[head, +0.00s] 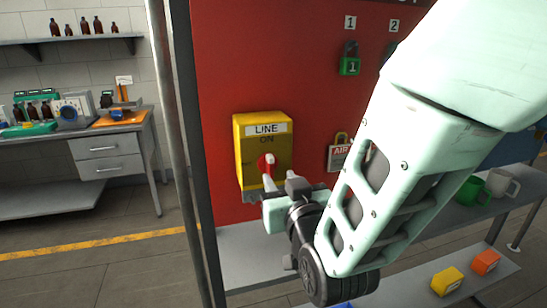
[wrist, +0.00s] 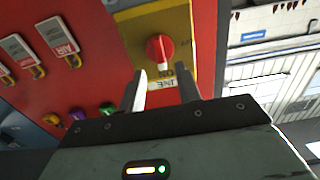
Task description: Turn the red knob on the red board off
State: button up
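The red knob (head: 266,163) sits on the front of a yellow box (head: 243,133) marked LINE and ON, mounted on the red board (head: 225,50). In the wrist view the knob (wrist: 160,48) shows whole, with a white mark on its handle pointing toward the ON label. My gripper (head: 281,184) is just in front of the box, below and right of the knob in the head view. In the wrist view my gripper (wrist: 164,82) has its two fingers apart, with the knob beyond the tips and nothing between them.
A green padlock (head: 349,66) hangs under label 1 on the board. An AIR tag (head: 339,155) hangs right of the box. A grey shelf (head: 245,250) runs below the board, with a green mug (head: 470,191) at right. A workbench (head: 105,130) stands at left.

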aim_at(272, 167)
jog(key=p+x, duration=0.1)
jog(key=x, duration=0.4)
grip_shut()
